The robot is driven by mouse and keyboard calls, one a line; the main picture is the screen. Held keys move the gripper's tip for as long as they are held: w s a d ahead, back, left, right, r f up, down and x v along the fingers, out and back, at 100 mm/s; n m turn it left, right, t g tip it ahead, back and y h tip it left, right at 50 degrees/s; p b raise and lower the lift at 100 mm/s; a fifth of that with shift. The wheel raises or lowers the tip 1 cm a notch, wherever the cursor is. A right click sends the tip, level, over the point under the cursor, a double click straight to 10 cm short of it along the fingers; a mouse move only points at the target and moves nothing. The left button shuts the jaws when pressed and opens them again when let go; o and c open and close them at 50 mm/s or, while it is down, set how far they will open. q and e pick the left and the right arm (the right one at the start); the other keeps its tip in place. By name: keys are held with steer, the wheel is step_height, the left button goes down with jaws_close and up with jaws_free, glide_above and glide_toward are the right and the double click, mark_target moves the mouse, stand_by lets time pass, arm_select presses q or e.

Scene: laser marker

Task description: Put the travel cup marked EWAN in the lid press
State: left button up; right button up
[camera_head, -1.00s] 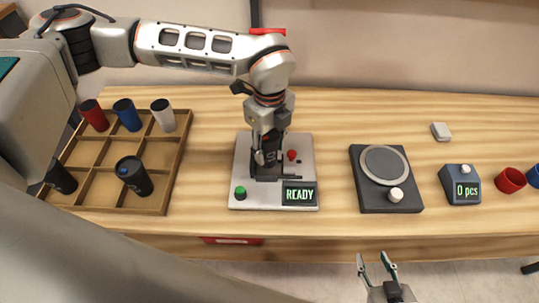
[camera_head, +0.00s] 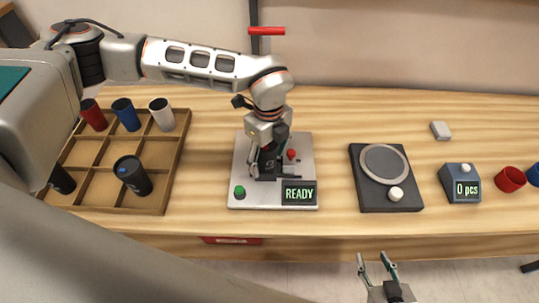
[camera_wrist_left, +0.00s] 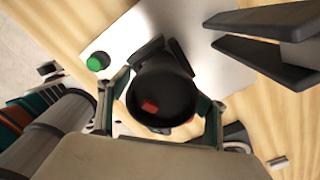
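A black cup (camera_wrist_left: 165,100) stands upright between the fingers of my left gripper (camera_head: 268,158), with a small red patch visible in its dark top. In the head view the cup (camera_head: 268,168) is on the light grey station (camera_head: 240,175) with the READY display (camera_head: 299,193), partly hidden by the gripper. The left fingers are spread on both sides of the cup; in the left wrist view (camera_wrist_left: 165,110) they are very close to its wall. No name is readable on the cup. My right gripper (camera_head: 377,268) is open and empty in front of the table.
A wooden tray (camera_head: 150,208) at left holds red, blue, white and black cups. The station has a green button (camera_head: 239,191) and a red one (camera_head: 291,154). Right are a dark plate with a ring (camera_head: 385,165), a counter (camera_head: 461,185) and a red cup (camera_head: 510,179).

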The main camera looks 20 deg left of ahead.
arm_select(q)
steer(key=shift+s, duration=0.2)
steer(key=shift+r+p, duration=0.3)
steer(key=shift+p, duration=0.05)
steer(key=r+b, duration=0.1)
steer(key=r, duration=1)
steer(key=shift+w+r+b, duration=0.2)
steer(key=shift+r+b, duration=0.05)
steer(key=shift+b, duration=0.1)
steer(key=shift+r, duration=0.4)
